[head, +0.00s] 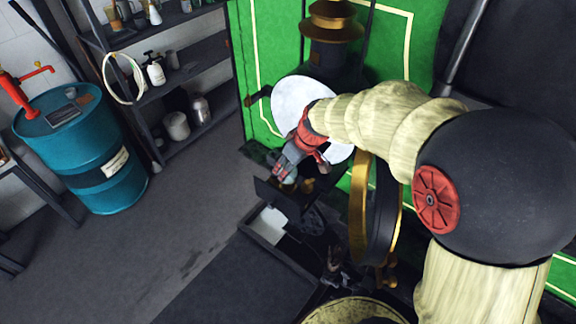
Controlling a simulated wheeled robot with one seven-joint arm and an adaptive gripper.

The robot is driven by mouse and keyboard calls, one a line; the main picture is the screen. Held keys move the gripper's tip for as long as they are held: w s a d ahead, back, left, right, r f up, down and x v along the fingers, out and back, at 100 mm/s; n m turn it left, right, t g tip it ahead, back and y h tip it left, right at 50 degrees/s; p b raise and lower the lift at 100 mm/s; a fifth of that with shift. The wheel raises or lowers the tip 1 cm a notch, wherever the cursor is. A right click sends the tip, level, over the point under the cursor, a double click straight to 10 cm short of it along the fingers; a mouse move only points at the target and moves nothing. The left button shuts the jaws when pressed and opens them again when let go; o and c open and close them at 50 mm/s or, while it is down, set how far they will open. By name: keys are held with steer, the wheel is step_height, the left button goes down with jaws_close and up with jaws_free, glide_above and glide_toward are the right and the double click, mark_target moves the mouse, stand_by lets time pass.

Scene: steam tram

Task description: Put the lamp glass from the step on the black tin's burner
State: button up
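My gripper (287,171), with red and grey parts, points down and left in front of a large white disc (305,105). Its fingertips are at a black tin (277,197), where small brass parts (308,185), seemingly the burner, show. A small pale, glassy shape shows between or just behind the fingertips; it may be the lamp glass, but it is too small and covered to be sure. I cannot tell whether the fingers are shut on it, nor whether it touches the burner. No other lamp glass is clearly visible on the dark step (283,248) below.
A black lamp body with a brass-ringed chimney (331,28) stands behind, against green panels (262,60). A brass-edged black ring (362,215) stands close right of the tin. A blue drum (75,150) and shelves (205,65) are at left. The grey floor between is clear.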

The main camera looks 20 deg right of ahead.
steer(key=shift+f+b, duration=1.9)
steer(key=shift+b, duration=0.15)
stand_by(1.0)
steer(key=o, duration=1.2)
steer(key=shift+o, duration=0.2)
steer(key=v, duration=1.2)
steer(key=shift+w+r, duration=0.1)
steer(key=shift+r, duration=0.15)
